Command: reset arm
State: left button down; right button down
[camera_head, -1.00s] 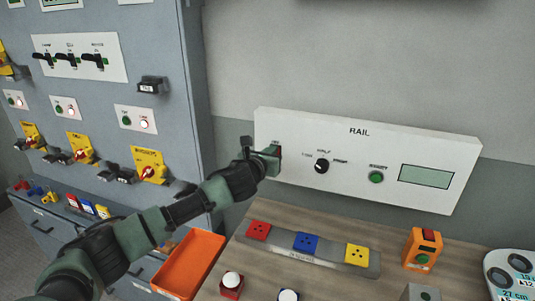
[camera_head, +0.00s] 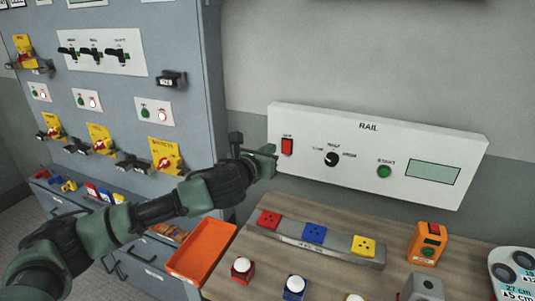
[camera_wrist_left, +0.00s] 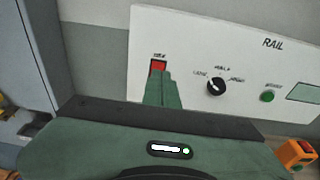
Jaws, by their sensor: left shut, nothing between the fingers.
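My left gripper (camera_head: 272,162) is in front of the left end of the white RAIL panel (camera_head: 450,191), just below and left of its red switch (camera_head: 287,146). Its fingers are shut with nothing between them, and the red switch shows uncovered in the head view. In the left wrist view the green fingers (camera_wrist_left: 162,88) point at the panel, and their tips overlap the lower part of the red switch (camera_wrist_left: 158,65). The panel also has a black knob (camera_head: 331,159), a green button (camera_head: 384,171) and a blank display (camera_head: 432,172). My right gripper is not in view.
A wooden bench (camera_head: 262,261) below the panel holds an orange tray (camera_head: 201,250), a strip with red, blue and yellow sockets (camera_head: 314,234), push buttons and an orange box (camera_head: 427,243). A grey cabinet (camera_head: 205,120) with switches and yellow lockout plates stands at left.

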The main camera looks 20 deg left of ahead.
pick_arm(q)
jog(key=shift+s, duration=0.2)
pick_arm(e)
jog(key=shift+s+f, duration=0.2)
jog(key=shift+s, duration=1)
pick_arm(q)
jog(key=shift+s+r, duration=0.1)
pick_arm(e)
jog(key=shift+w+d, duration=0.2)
